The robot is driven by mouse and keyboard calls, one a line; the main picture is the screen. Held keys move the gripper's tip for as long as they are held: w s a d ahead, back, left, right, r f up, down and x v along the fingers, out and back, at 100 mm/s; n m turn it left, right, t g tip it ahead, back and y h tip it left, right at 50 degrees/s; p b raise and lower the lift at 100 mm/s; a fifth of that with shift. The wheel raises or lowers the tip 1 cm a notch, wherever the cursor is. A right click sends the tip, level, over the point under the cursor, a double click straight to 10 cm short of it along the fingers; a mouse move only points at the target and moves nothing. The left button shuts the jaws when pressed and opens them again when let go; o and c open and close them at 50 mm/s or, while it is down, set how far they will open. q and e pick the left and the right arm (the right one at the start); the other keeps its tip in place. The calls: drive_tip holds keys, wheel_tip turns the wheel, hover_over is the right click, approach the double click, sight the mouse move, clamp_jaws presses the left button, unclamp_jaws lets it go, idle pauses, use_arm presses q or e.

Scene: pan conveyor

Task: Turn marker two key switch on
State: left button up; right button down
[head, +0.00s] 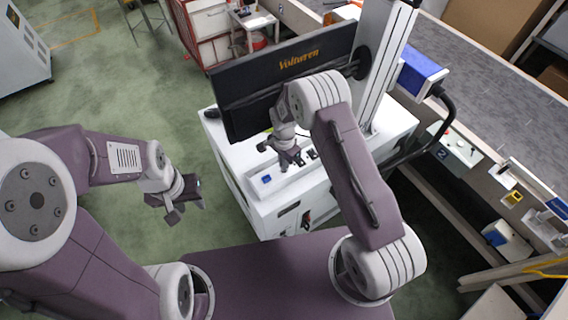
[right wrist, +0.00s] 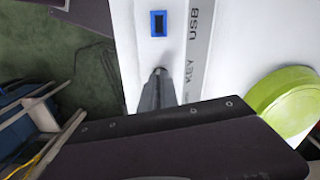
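The white machine panel (head: 250,172) lies below the monitor, and its grey strip carries the labels USB and KEY (right wrist: 189,72) in the right wrist view. My right gripper (head: 291,160) is low over this panel. In the right wrist view its dark fingers (right wrist: 158,75) are together, pointing at the panel beside the KEY label. No key switch shows clearly; the fingers may cover it, and I cannot tell whether they touch it. My left gripper (head: 186,211) hangs over the green floor left of the machine, with its fingers apart and nothing between them.
A blue-framed USB port (right wrist: 158,23) sits beside the strip. A round green object (right wrist: 285,103) is at the right of the wrist view. The black monitor (head: 300,64) stands behind my right gripper. A conveyor (head: 500,95) runs along the right.

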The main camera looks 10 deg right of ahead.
drive_tip(key=shift+w+r+m, duration=0.1)
drive_tip(key=shift+m, duration=0.2)
idle(0.4)
drive_tip(key=c, duration=1.6)
unclamp_jaws()
wheel_tip(320, 180, up, 9)
drive_tip(key=shift+b, duration=0.8)
